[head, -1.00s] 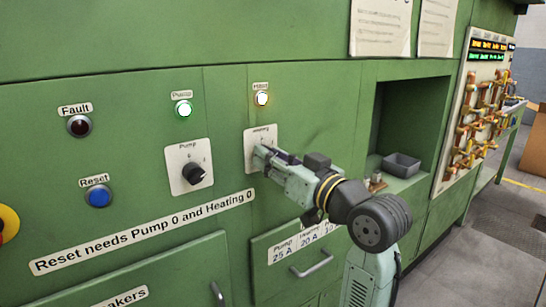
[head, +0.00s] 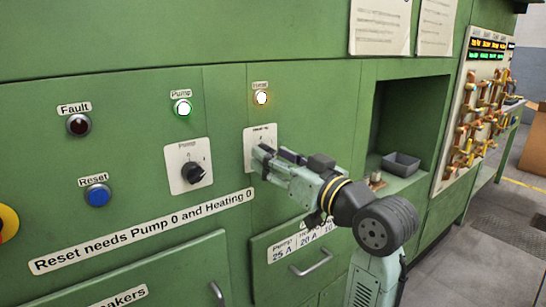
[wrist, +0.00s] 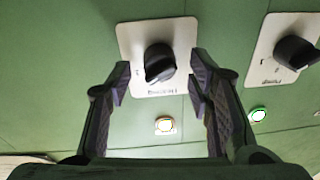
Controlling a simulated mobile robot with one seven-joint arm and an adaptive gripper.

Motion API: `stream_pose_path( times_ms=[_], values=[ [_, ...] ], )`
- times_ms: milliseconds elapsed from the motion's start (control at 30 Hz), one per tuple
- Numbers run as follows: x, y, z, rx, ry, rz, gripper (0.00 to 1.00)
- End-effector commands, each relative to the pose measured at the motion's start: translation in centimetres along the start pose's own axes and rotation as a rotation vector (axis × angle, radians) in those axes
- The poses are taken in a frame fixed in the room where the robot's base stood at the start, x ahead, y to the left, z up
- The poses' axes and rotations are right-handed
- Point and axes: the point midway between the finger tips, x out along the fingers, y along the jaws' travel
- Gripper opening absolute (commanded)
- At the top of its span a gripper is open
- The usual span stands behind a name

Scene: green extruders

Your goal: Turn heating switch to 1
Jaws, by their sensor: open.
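The heating switch is a black rotary knob (wrist: 160,62) on a pale plate, which shows upside down in the wrist view. In the head view its plate (head: 249,146) shows, but my gripper hides the knob. My gripper (wrist: 160,78) is open, with one finger on either side and the knob just beyond and between the fingertips. It holds nothing, and I see no clear contact. In the head view my gripper (head: 262,158) points at the lower part of the plate. I cannot read which number the knob points to.
The pump knob (head: 194,173) is on a plate to the left. The heating lamp (head: 261,98) glows warm white and the pump lamp (head: 183,108) glows green. The fault lamp (head: 79,125) is dark. A blue reset button (head: 98,195) sits below it. A drawer handle (head: 311,265) is under my arm.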

Motion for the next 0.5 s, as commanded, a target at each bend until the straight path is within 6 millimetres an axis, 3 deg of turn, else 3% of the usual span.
stream_pose_path(
  times_ms=[300, 500],
  values=[
    [-6.6, 0.2, 0.0, -0.001, 0.001, 0.007, 0.47],
    [-9.8, 0.1, 0.0, -0.001, 0.000, 0.005, 0.47]
  ],
)
